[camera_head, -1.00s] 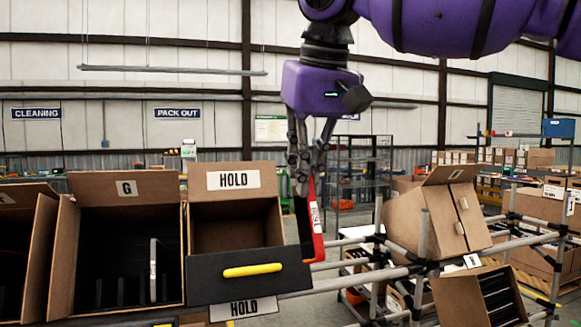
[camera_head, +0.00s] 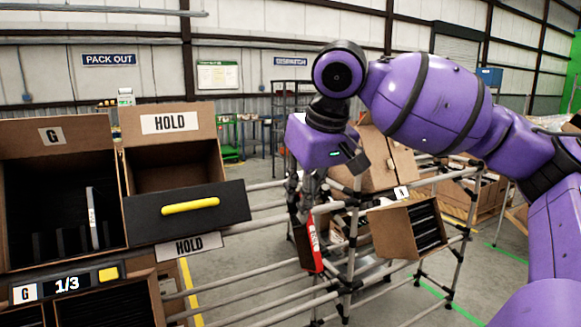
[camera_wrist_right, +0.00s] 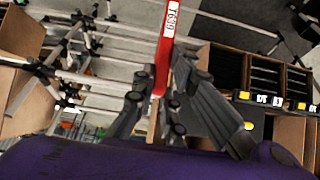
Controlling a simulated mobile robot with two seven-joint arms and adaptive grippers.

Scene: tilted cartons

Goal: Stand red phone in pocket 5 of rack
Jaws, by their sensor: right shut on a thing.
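My right gripper (camera_head: 308,190) is shut on the red phone (camera_head: 315,246), which hangs below the fingers beside the pipe frame, with a white label on its side. In the right wrist view the gripper (camera_wrist_right: 155,98) grips one end of the red phone (camera_wrist_right: 166,50). Black slotted dividers stand in carton G (camera_head: 58,136) at the left, with one pale upright item (camera_head: 92,218) among them. A tilted carton (camera_head: 386,230) at the right also holds dark slots. I cannot tell which is the rack, and pocket numbers are not readable. My left gripper is not in view.
The HOLD carton (camera_head: 170,149) has a dark front panel (camera_head: 150,222) with a yellow handle (camera_head: 190,206). A grey pipe frame (camera_head: 262,222) runs between the cartons, close to the phone. A "G 1/3" display (camera_head: 68,284) sits below carton G.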

